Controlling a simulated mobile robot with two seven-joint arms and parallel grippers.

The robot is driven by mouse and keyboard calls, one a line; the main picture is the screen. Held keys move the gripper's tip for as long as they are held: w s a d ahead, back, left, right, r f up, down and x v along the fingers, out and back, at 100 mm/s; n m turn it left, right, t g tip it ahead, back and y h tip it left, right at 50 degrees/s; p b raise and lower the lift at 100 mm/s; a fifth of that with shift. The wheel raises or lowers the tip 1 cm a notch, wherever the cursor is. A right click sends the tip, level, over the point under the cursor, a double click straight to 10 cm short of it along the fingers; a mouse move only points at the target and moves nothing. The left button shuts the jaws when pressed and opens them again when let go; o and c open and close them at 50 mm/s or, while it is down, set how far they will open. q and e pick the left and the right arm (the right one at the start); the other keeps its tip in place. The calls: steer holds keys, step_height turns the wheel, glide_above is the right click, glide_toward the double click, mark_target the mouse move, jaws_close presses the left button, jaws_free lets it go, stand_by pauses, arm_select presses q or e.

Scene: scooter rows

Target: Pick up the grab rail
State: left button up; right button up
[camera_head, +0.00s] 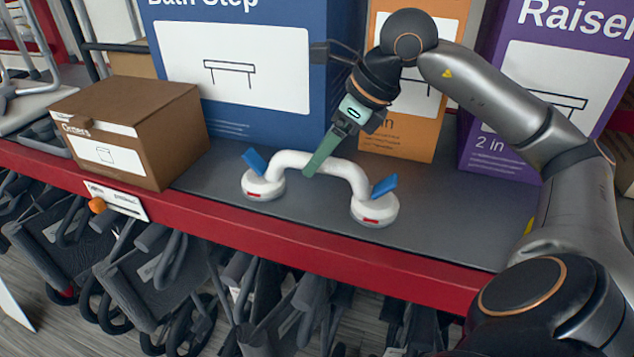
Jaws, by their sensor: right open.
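The grab rail (353,176) is a white curved handle with two round suction bases and blue levers. It stands on the grey shelf in the camera_head view. My right gripper (312,172) is open and reaches down from the upper right. A green finger overlaps the middle of the handle in the picture. The other finger is hard to make out, and I cannot tell whether the finger touches the rail. My left gripper does not show.
A brown carton (150,145) sits left of the rail. A blue Bath Step box (240,118), an orange box (395,145) and a purple box (490,150) stand behind it. The red shelf edge (250,236) runs in front, with folded scooters or walkers below.

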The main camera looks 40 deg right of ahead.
steer(key=shift+d+x, duration=0.15)
steer(key=shift+x, duration=1.35)
steer(key=shift+d+x, duration=0.2)
steer(key=shift+x, duration=1.3)
jaws_close()
